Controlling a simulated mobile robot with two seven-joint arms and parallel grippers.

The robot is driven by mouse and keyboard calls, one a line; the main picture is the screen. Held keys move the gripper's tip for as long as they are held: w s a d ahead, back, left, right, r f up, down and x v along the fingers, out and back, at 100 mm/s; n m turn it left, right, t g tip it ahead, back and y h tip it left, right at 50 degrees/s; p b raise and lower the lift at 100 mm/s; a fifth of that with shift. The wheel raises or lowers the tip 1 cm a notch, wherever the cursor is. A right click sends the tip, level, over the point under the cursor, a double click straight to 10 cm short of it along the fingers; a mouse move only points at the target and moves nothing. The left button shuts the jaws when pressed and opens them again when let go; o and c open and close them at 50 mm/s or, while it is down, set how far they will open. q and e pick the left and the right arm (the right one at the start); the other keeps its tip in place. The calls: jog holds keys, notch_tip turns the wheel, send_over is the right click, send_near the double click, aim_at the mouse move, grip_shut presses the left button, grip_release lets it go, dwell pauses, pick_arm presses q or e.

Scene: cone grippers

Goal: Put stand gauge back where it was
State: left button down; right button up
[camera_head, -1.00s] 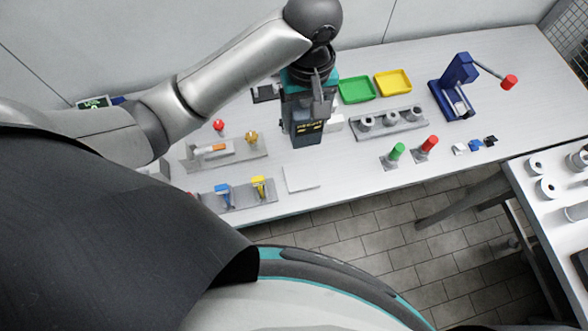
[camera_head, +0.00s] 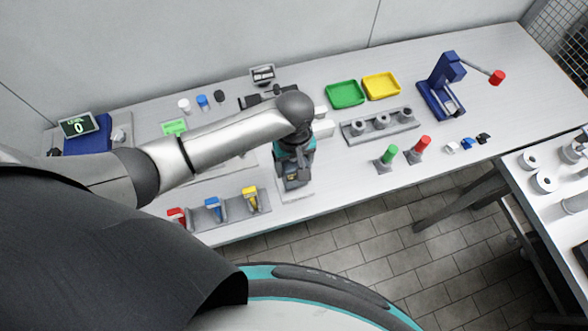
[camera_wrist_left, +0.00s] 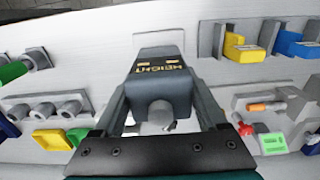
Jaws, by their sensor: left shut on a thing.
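The stand gauge is a dark grey block marked HEIGHT (camera_wrist_left: 160,72) in the left wrist view, with a round grey part and a small light piece at its near end. My left gripper (camera_wrist_left: 162,98) is shut on it, one finger on each side. In the head view my left gripper (camera_head: 293,172) points down near the table's front edge, over a pale flat plate (camera_head: 304,192). The gripper hides most of the gauge there. I cannot tell whether the gauge touches the plate. My right gripper is not in view.
A grey rack with red, blue and yellow clamps (camera_head: 228,209) stands just left of the gripper. A grey block with three rings (camera_head: 381,125), green tray (camera_head: 345,94) and yellow tray (camera_head: 381,86) lie to the right. Green and red handles (camera_head: 418,149) stand near the front edge.

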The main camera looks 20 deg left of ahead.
pick_arm(q)
jog(key=shift+f, duration=1.35)
jog(key=shift+f, duration=0.15)
grip_release()
notch_tip(320, 180, up, 12)
jog(key=shift+r+p, duration=0.2)
jog(key=shift+p, duration=0.65)
